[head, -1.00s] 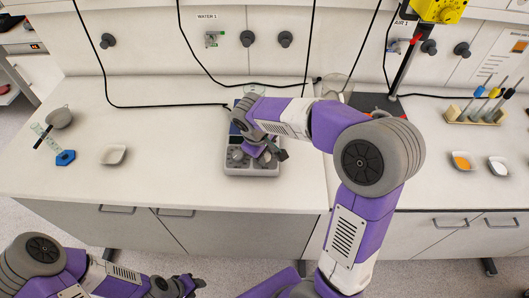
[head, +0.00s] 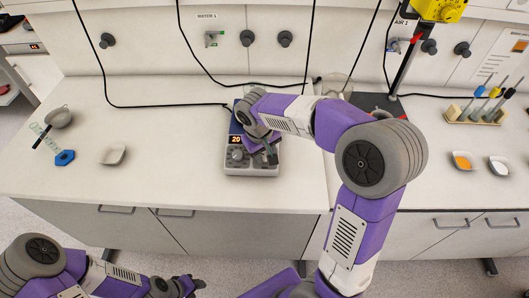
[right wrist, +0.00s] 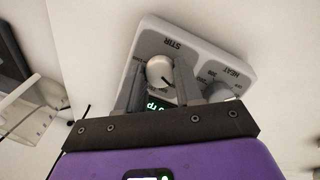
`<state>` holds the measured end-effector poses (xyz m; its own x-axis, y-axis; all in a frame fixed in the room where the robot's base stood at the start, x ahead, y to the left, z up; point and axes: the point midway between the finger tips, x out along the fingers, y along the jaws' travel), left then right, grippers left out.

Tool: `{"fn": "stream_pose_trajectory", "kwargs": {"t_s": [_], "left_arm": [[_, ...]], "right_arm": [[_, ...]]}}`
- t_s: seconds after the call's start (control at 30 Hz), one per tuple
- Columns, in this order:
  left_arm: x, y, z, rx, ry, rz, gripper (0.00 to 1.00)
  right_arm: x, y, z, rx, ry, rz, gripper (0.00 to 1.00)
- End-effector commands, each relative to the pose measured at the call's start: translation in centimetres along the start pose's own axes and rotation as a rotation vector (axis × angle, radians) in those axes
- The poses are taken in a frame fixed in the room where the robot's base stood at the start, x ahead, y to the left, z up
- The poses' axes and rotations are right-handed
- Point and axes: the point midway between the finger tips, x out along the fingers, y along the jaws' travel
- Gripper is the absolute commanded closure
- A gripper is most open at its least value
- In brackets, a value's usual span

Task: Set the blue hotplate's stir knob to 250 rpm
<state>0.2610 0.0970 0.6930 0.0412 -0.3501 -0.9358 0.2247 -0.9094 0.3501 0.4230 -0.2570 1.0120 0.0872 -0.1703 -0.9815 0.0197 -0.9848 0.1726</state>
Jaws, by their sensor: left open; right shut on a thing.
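The blue hotplate (head: 252,170), with a grey control panel, stands on the bench in the middle of the head view, partly hidden by my right arm. Its panel (right wrist: 205,55) shows STIR and HEAT lettering in the right wrist view. My right gripper (right wrist: 158,84) is shut on the pale stir knob (right wrist: 160,69), one finger on each side. The heat knob (right wrist: 218,92) is beside the right finger. A green display (right wrist: 157,104) is partly covered; its full number is unreadable. An orange display (head: 236,139) reads about 20. My left gripper (head: 193,286) is open and empty, low in front of the bench.
A white dish (head: 113,154), a blue hexagonal piece (head: 64,158) and a strainer-like bowl (head: 59,117) lie on the left. A stand (head: 403,65), a wooden rack (head: 474,117) and two small dishes are on the right. Black cables hang behind the hotplate.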

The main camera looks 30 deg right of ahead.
Motion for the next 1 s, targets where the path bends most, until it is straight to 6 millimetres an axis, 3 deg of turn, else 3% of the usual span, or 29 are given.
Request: {"fn": "stream_pose_trajectory", "kwargs": {"t_s": [0.3, 0.77, 0.8, 0.97, 1.0], "left_arm": [[0.13, -0.05, -0.01, 0.0, 0.0, 0.0, 0.57], [0.14, -0.05, -0.01, 0.0, 0.0, 0.0, 0.57], [0.14, -0.05, -0.01, 0.0, 0.0, 0.0, 0.57], [0.14, -0.05, -0.01, 0.0, 0.0, 0.0, 0.57], [0.14, -0.05, -0.01, 0.0, 0.0, 0.0, 0.57]], "right_arm": [[-0.06, 0.06, -0.03, 0.118, 0.002, -0.021, 0.95], [-0.07, 0.07, -0.05, 0.135, 0.002, -0.024, 0.95], [-0.07, 0.07, -0.05, 0.135, 0.002, -0.024, 0.63], [-0.05, 0.05, -0.04, 0.134, 0.002, -0.024, 0.39], [-0.05, 0.05, -0.03, 0.134, 0.002, -0.024, 0.39]]}}
